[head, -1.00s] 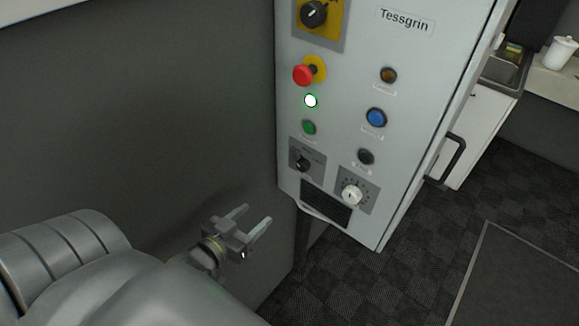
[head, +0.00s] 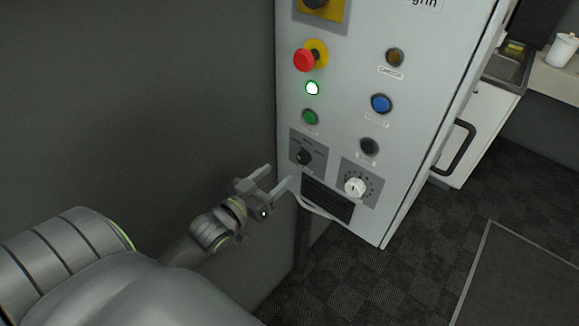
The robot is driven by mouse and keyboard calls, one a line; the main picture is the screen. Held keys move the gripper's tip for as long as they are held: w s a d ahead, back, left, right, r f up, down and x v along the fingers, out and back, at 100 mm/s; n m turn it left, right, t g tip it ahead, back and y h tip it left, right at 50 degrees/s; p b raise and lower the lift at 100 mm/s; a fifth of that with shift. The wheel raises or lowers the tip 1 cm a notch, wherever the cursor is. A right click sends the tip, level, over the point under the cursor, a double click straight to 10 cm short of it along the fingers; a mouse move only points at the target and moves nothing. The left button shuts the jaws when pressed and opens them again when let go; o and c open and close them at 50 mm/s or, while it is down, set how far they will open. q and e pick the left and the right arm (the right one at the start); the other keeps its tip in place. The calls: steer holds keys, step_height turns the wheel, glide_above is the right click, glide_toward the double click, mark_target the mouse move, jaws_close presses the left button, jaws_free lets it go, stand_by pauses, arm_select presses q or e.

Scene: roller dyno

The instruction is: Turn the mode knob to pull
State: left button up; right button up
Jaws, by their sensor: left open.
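The control cabinet (head: 345,120) has a light grey front panel. A small black selector knob (head: 304,157) sits on a grey plate at the panel's lower left, with lettering too small to read; it looks like the mode knob. A white dial knob (head: 355,187) sits on another plate to its lower right. My left gripper (head: 278,177) is open and empty, its two fingers pointing up and right toward the black knob. It is just below and left of that knob, apart from it. My right gripper is not in view.
Above the black knob are a green button (head: 310,117), a lit white-green lamp (head: 312,88) and a red emergency button (head: 306,57). A blue button (head: 381,104) is to the right. A black vent (head: 327,198) is below. A dark wall (head: 140,90) stands at left.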

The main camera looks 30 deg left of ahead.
mark_target(301, 159)
arm_select(q)
steer(key=w, duration=0.2)
steer(key=w+d, duration=0.1)
steer(key=w, duration=0.5)
steer(key=shift+d+f+b, duration=0.15)
steer(key=shift+d+b, duration=0.05)
steer(key=shift+b, duration=0.15)
steer(key=shift+d, duration=0.1)
steer(key=c, duration=1)
